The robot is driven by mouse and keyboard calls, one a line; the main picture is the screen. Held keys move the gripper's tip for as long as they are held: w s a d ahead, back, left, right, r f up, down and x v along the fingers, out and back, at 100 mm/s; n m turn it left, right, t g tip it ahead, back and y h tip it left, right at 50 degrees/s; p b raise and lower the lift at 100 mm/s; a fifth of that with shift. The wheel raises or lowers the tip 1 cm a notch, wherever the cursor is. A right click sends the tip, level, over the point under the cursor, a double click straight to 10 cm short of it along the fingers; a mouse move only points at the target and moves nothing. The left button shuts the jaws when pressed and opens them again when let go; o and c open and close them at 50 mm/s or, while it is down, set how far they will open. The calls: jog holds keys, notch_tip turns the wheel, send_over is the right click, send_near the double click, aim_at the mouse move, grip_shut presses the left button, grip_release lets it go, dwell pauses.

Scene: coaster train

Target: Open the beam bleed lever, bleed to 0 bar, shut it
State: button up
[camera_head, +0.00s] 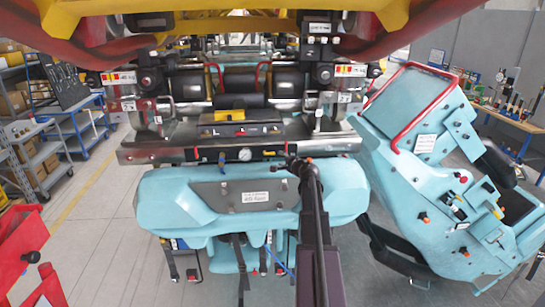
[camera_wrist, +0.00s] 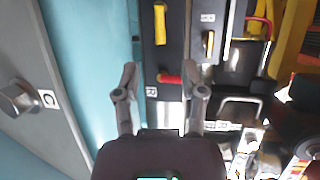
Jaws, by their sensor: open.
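A pressure gauge (camera_head: 245,154) with a white dial sits on the dark strip along the front of the beam. In the wrist view a red lever (camera_wrist: 168,79) lies on a dark panel by a label with a letter, and a yellow lever (camera_wrist: 160,25) lies farther up. My gripper (camera_head: 292,160) is at the strip's right part. In the wrist view my gripper (camera_wrist: 164,79) is open, its fingers either side of the red lever; contact cannot be told. Which lever is the bleed lever is unclear.
A teal seat back (camera_head: 160,205) fills the front below the beam. A teal unit with red bars (camera_head: 425,140) stands close on the right. Yellow and red track structure hangs above. Blue shelving (camera_head: 85,125) stands far left; a red cart (camera_head: 22,245) is near left.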

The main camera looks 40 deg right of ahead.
aim_at(272, 153)
jog(key=b+x, duration=0.1)
jog(key=x, duration=0.7)
jog(key=shift+w, duration=0.25)
grip_shut()
